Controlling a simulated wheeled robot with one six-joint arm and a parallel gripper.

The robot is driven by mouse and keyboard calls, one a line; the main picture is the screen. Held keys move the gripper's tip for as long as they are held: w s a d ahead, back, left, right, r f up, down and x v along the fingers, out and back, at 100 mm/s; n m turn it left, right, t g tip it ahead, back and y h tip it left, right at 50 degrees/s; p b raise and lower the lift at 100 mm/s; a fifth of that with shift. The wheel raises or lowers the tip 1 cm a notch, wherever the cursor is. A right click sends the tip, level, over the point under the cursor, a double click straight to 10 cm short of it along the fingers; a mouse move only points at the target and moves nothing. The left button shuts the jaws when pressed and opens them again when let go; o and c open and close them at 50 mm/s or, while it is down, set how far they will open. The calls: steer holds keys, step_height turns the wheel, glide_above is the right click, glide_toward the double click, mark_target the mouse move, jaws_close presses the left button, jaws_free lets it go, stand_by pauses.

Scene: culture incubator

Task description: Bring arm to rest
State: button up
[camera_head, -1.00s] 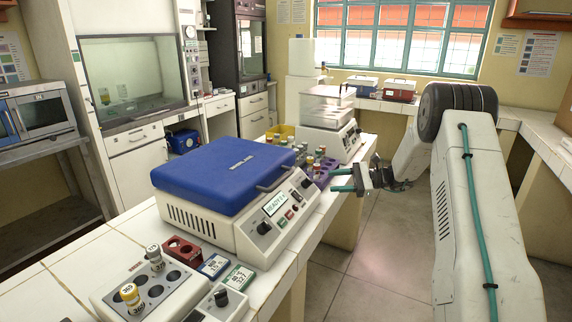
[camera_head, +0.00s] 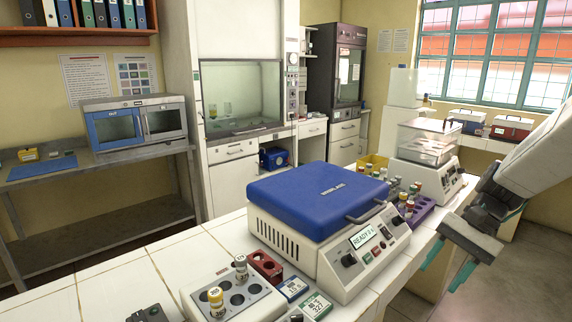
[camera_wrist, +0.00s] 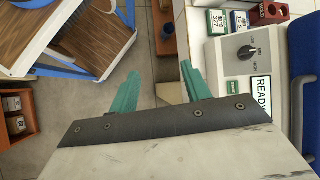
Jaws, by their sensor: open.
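My gripper (camera_head: 449,268) is at the right of the head view, beside the front edge of the white bench (camera_head: 228,237) and over the floor. Its teal fingers point down and are apart, with nothing between them. In the wrist view the two teal fingers (camera_wrist: 158,82) show spread, with floor and the bench edge between and beyond them. My arm reaches in from the right edge of the head view.
A blue-lidded incubator (camera_head: 318,197) stands on the bench left of my gripper. A block with capped vials (camera_head: 233,293) is at the front; a purple rack (camera_head: 420,212) and a clear-covered device (camera_head: 428,150) stand behind. The floor right of the bench is clear.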

steer(key=s+a+r+n+t+h, duration=0.2)
steer(key=s+r+n+h, duration=0.1)
steer(key=s, duration=0.6)
steer(key=s+a+r+n+t+h, duration=0.2)
steer(key=s+a+r+n+h, duration=0.1)
steer(key=s, duration=0.7)
step_height(320, 180, up, 2)
steer(key=shift+s+r+n+h, duration=0.1)
steer(key=shift+s+n+h, duration=0.25)
steer(key=shift+n, duration=0.45)
steer(key=shift+a, duration=0.1)
